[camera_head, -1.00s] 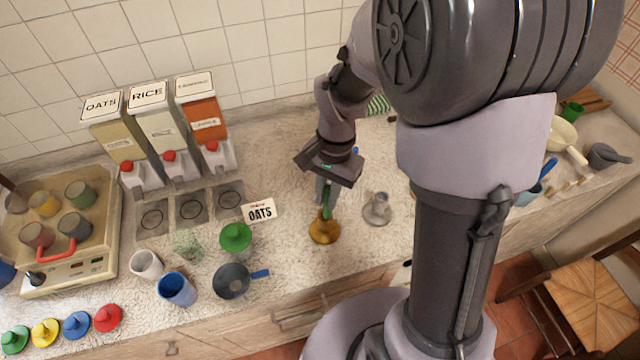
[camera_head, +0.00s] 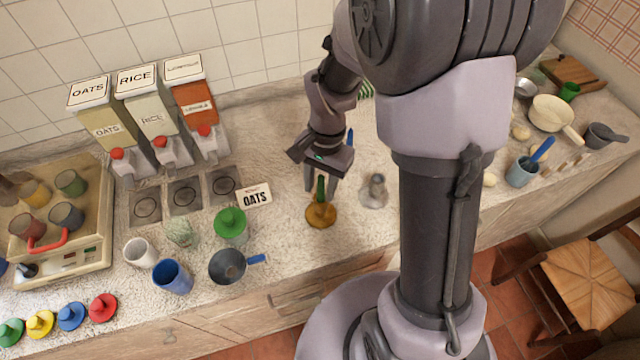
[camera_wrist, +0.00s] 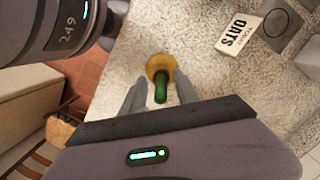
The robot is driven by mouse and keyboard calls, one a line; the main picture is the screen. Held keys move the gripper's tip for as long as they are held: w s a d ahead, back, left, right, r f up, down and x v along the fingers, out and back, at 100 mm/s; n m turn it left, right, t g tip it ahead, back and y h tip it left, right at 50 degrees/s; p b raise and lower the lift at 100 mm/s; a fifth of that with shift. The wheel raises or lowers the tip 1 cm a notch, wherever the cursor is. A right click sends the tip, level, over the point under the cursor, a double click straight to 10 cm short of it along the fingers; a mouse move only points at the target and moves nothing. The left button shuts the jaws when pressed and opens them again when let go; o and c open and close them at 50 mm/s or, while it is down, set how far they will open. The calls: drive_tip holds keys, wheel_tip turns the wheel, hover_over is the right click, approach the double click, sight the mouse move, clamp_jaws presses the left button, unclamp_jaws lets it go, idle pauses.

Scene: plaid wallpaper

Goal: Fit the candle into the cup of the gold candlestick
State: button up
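The green candle (camera_head: 320,187) stands upright at the gold candlestick (camera_head: 320,215), its lower end at the cup. In the wrist view the candle (camera_wrist: 160,92) is seen nearly end-on, over the round gold base (camera_wrist: 157,64). Whether it is fully seated in the cup is hard to tell. My gripper (camera_head: 321,186) points down over it. In the wrist view my gripper's fingers (camera_wrist: 158,88) are spread on both sides of the candle, with gaps between, so it is open and not holding it.
A grey candlestick (camera_head: 375,190) stands close on the right. A blue upright thing (camera_head: 350,138) is partly hidden behind my gripper. The OATS card (camera_head: 256,195), green-lidded jar (camera_head: 230,224) and dark pan (camera_head: 228,266) are to the left. The counter's front edge is near.

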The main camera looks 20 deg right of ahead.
wheel_tip(320, 180, up, 14)
drive_tip(key=p, duration=0.4)
drive_tip(key=s+a+r+n+t, duration=0.1)
drive_tip(key=s+r+n+t, duration=0.1)
drive_tip(key=s+r, duration=0.3)
drive_tip(key=s+a+r+n+t, duration=0.2)
drive_tip(key=s+r+n+t, duration=0.1)
drive_tip(key=s+r+t, duration=0.2)
drive_tip(key=shift+s+a+r+y, duration=0.2)
drive_tip(key=shift+s+a+y, duration=0.1)
drive_tip(key=shift+s, duration=0.9)
